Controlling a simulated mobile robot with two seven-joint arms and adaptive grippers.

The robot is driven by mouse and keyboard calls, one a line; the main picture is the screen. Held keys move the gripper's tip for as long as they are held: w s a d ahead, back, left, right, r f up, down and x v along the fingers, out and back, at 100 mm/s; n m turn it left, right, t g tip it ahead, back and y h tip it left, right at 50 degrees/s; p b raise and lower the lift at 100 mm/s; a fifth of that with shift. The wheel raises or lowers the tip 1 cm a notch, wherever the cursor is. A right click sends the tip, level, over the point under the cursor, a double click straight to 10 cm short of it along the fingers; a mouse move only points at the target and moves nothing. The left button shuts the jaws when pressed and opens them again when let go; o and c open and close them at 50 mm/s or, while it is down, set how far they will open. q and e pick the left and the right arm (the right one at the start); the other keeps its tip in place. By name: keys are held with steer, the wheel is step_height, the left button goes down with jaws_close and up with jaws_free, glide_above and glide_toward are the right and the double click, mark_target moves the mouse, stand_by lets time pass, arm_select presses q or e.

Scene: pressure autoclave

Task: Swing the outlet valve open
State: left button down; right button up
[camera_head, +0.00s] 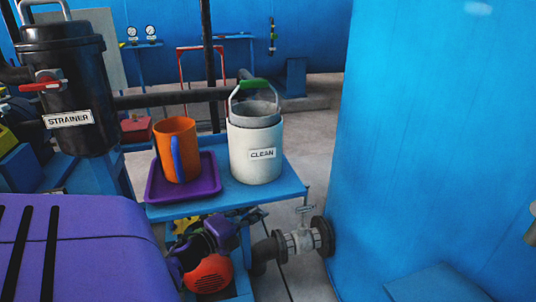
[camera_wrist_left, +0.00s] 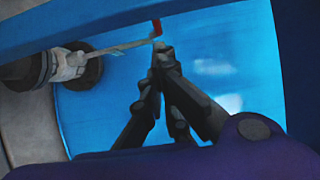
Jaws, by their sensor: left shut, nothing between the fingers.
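The outlet valve (camera_head: 297,243) has a pale body between dark flanges, on a pipe into the big blue tank at the right. A small grey piece stands on top of it. In the left wrist view the valve (camera_wrist_left: 66,66) is at upper left. Its pale lever (camera_wrist_left: 118,47) runs right to a red tip (camera_wrist_left: 155,27). My left gripper (camera_head: 259,214) is low under the blue table's front edge, left of the valve. In the wrist view its dark fingers (camera_wrist_left: 161,47) are shut and empty, close by the red tip; contact is unclear. My right gripper is out of view.
The blue table (camera_head: 284,190) above my left gripper holds a purple tray (camera_head: 209,188) with an orange mug (camera_head: 175,150), and a white CLEAN bucket (camera_head: 254,150). A black strainer (camera_head: 68,95) stands at left. The blue tank (camera_head: 430,130) closes off the right side.

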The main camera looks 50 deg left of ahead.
arm_select(q)
steer(key=shift+s+a, duration=0.1)
steer(key=shift+s, duration=1.15)
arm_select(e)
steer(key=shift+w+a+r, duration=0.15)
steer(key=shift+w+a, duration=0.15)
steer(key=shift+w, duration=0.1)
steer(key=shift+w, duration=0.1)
